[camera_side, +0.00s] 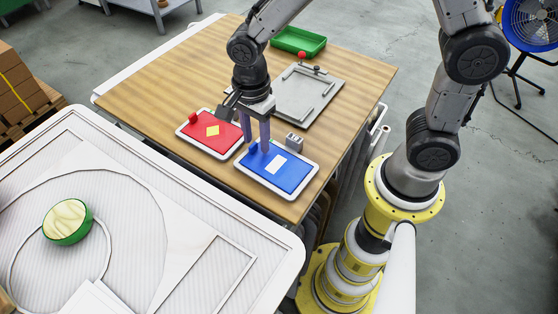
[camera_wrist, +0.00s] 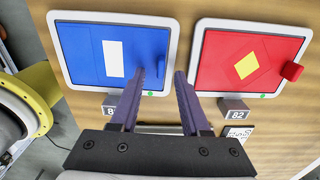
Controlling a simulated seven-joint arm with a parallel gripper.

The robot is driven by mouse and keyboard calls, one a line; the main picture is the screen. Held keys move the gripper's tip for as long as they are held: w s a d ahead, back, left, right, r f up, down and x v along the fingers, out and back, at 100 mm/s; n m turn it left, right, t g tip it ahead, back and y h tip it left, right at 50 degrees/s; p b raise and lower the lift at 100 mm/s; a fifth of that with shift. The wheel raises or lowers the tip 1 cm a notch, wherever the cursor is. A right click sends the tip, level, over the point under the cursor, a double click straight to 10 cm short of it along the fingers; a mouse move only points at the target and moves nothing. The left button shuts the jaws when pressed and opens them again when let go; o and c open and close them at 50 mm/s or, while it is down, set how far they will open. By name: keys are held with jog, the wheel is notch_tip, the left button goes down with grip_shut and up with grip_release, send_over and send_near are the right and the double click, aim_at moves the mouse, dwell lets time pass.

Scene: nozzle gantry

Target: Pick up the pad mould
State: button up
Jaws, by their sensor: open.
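Two flat plates in white-rimmed trays lie on the wooden table, and I cannot tell from looks which one is the pad mould. The blue plate (camera_side: 275,172) has a white rectangle and also shows in the wrist view (camera_wrist: 88,52). The red plate (camera_side: 212,132) has a yellow diamond and a red knob, and it also shows in the wrist view (camera_wrist: 222,62). My gripper (camera_side: 257,146) is open and points down, its purple fingers at the blue plate's edge nearest the red one. In the wrist view the fingertips (camera_wrist: 170,72) partly hide that edge. Contact cannot be told.
A small grey block (camera_side: 294,140) stands close behind the blue tray; the wrist view shows a block marked 82 (camera_wrist: 233,107). A grey fixture plate (camera_side: 322,92) and a green tray (camera_side: 298,40) lie farther back. A green round bowl (camera_side: 68,222) rests on the white surface at left.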

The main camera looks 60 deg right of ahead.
jog(key=shift+f, duration=0.1)
jog(key=shift+c, duration=0.3)
grip_shut()
dwell(1.1)
